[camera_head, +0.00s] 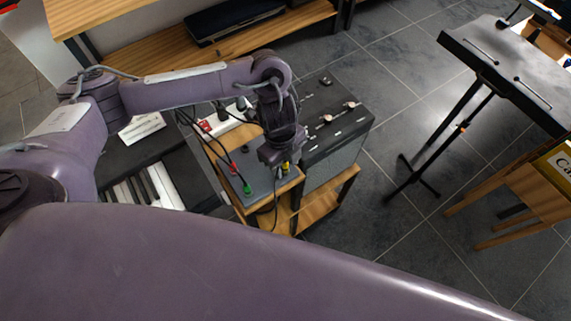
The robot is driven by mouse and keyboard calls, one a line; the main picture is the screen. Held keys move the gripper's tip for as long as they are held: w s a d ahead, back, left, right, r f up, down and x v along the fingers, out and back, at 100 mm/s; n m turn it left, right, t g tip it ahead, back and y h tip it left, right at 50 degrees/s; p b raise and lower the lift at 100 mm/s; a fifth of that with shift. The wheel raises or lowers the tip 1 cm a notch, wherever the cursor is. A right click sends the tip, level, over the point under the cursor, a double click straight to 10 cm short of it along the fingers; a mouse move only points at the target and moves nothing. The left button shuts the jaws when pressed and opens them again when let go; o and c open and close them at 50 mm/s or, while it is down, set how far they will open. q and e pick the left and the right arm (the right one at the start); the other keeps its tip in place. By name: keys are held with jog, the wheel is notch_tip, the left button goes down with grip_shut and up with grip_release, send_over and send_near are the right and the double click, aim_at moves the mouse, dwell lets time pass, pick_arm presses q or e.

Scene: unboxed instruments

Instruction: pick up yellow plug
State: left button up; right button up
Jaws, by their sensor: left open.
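The yellow plug (285,167) is a small upright piece on a grey box on a wooden stand. My left gripper (279,164) is directly over it, pointing down, and hides part of the plug. The left gripper is open; I cannot tell whether its fingers touch the plug. A green plug (247,189) and a red plug (233,168) stand on the same grey box (262,187), left of the gripper. My right gripper is not in view.
A black amplifier (335,125) stands close on the right of the gripper. A keyboard (150,185) lies on the left. Dark cables run by the plugs. A black music stand (510,75) and a wooden stool (530,195) are at right, with clear tiled floor (400,240) between.

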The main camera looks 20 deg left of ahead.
pick_arm(q)
jog(key=c, duration=0.9)
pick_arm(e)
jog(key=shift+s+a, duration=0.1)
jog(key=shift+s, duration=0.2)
pick_arm(q)
jog(key=shift+r, duration=0.1)
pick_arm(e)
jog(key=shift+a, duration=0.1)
